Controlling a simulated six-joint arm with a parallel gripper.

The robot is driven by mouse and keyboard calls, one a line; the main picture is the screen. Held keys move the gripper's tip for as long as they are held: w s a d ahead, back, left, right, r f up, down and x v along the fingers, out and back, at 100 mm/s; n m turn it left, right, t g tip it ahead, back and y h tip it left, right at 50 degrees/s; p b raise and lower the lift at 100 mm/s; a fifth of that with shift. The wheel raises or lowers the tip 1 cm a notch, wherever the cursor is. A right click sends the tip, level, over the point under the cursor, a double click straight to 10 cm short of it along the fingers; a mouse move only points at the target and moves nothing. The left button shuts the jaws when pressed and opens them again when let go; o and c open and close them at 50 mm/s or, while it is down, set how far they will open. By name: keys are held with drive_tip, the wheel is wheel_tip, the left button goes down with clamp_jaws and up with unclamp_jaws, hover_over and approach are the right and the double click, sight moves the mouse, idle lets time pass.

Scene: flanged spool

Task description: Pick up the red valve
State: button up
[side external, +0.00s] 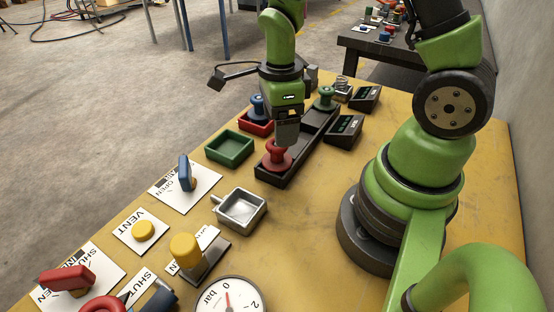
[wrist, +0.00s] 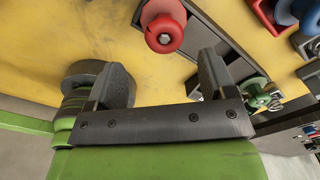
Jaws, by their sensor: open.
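The red valve (side external: 278,156), a flanged spool with a round knob top, stands upright at the near end of a long black rack (side external: 262,176). In the wrist view the red valve (wrist: 163,33) is at the top centre, beyond the two fingertips. My gripper (side external: 287,142) points down at the valve's far side, close above it; part of the valve is hidden behind it. In the wrist view my gripper (wrist: 163,75) is open, with nothing between its fingers. I cannot tell whether a finger touches the valve.
A green spool (side external: 326,97) stands at the rack's far end. A blue spool (side external: 257,106) is in a red tray (side external: 256,128), left of the rack. A green tray (side external: 230,147) and a metal pan (side external: 240,208) are nearby. Dark display boxes (side external: 345,130) stand right of the rack.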

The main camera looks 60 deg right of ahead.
sight(277, 150)
drive_tip(key=shift+w+f, duration=0.2)
drive_tip(key=shift+f, duration=1.7)
drive_tip(key=shift+w+f, duration=0.15)
drive_tip(key=shift+f, duration=1.7)
drive_tip(key=shift+c, duration=0.2)
drive_tip(key=c, duration=1.2)
drive_tip(key=shift+r, duration=0.1)
